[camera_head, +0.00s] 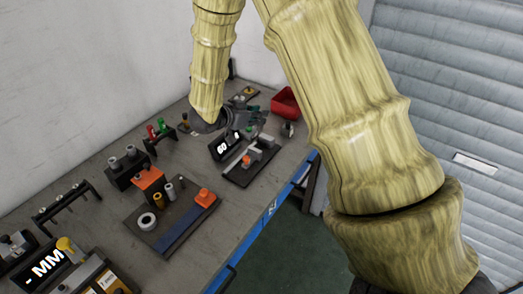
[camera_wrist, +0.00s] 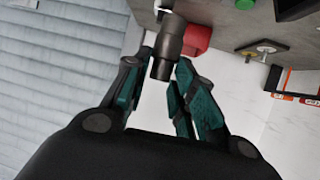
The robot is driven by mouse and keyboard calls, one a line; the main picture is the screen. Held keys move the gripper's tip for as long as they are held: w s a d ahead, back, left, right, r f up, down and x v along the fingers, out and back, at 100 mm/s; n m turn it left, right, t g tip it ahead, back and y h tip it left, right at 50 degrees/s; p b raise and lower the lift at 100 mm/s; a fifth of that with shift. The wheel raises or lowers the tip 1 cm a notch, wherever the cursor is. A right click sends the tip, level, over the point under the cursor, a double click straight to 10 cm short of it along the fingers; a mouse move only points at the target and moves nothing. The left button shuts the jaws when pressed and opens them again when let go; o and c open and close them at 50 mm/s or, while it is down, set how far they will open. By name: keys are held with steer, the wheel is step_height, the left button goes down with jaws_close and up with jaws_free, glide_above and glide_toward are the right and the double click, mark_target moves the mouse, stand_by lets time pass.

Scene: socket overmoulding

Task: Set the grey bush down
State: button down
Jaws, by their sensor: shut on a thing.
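In the wrist view, the grey bush (camera_wrist: 169,45) is a dark grey stepped cylinder, slightly tilted in the picture. My gripper (camera_wrist: 162,68) has its two teal and black fingers on either side of it and is shut on it. The bush's far end overlaps the bench edge in that view; I cannot tell its height above the bench or whether it touches anything. I cannot make out the bush clearly there.
A red bin (camera_head: 285,102) stands at the bench's right edge, close to my gripper; it also shows in the wrist view (camera_wrist: 197,37). A dark fixture (camera_head: 237,176) with grey and orange parts is nearer. A tray (camera_head: 167,240) holds a white ring, small cylinders and an orange block.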

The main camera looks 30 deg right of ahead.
steer(key=shift+s+d+f, duration=0.15)
steer(key=shift+d+f, duration=0.1)
steer(key=shift+f, duration=0.2)
steer(key=shift+f+p, duration=1.15)
steer(key=shift+f, duration=3.45)
steer(key=shift+f, duration=0.15)
steer(key=c, duration=1.2)
jaws_free()
steer(key=b+v, duration=0.3)
steer(key=v, duration=0.9)
